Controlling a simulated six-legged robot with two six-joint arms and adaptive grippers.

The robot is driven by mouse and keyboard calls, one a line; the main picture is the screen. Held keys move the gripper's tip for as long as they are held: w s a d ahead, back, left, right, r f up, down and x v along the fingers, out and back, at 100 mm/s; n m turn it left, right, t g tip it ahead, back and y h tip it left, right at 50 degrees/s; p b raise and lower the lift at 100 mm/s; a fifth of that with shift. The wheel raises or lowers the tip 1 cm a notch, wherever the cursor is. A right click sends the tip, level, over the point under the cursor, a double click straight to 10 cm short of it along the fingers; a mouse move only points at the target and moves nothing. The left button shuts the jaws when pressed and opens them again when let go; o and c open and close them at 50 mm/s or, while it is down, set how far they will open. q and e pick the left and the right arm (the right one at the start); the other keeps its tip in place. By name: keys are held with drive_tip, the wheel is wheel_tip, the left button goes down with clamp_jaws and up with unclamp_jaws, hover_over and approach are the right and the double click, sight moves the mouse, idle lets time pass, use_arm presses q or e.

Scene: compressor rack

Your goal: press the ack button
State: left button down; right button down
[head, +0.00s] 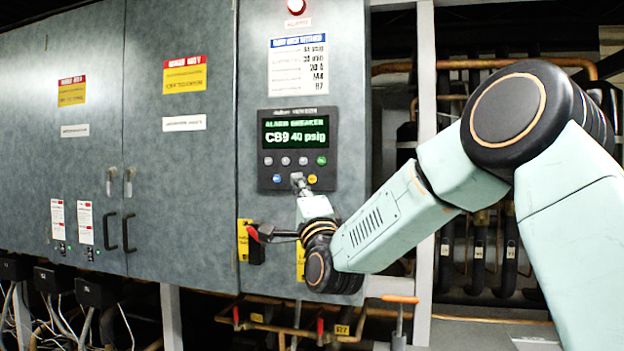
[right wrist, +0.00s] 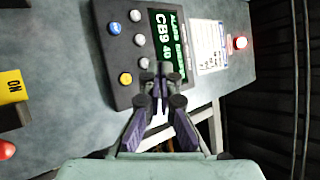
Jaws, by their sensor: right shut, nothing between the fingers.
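A dark control panel (head: 297,148) with a lit green screen is on the grey cabinet door in the head view, and in the right wrist view (right wrist: 122,55). It carries grey buttons (head: 285,161), a green button (head: 321,161), a blue button (head: 277,178) and a yellow button (head: 312,179). I cannot read which is the ack button. My right gripper (head: 297,179) is shut and empty, its tips in front of the lower button row between blue and yellow. In the right wrist view the gripper (right wrist: 163,80) covers part of the panel; contact is unclear. My left gripper is not in view.
A red-handled switch (head: 258,234) sits below the panel. A red lamp (head: 296,6) is above it, over a white notice (head: 298,66). Pipes (head: 480,250) run behind a pale post (head: 426,150) at the right. Cabinet doors with handles extend left.

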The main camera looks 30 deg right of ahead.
sight(312, 179)
drive_tip(key=w+d+p, duration=0.1)
drive_tip(key=w+d, duration=0.1)
drive_tip(key=d, duration=0.1)
drive_tip(key=w+d, duration=0.2)
drive_tip(key=shift+w+d+f+p, duration=0.15)
drive_tip(key=shift+w+d+p, duration=0.2)
drive_tip(key=shift+w+d, duration=0.05)
drive_tip(key=shift+w+a+r, duration=0.1)
drive_tip(key=shift+w+r, duration=0.1)
drive_tip(key=shift+w, duration=0.05)
drive_tip(key=shift+w+d+f, duration=0.15)
drive_tip(key=shift+d+f, duration=0.05)
drive_tip(key=shift+d, duration=0.3)
drive_tip(key=shift+a+r, duration=0.2)
drive_tip(key=shift+a, duration=0.2)
drive_tip(key=shift+d+f, duration=0.2)
drive_tip(key=shift+d, duration=0.15)
drive_tip(key=shift+a, duration=0.1)
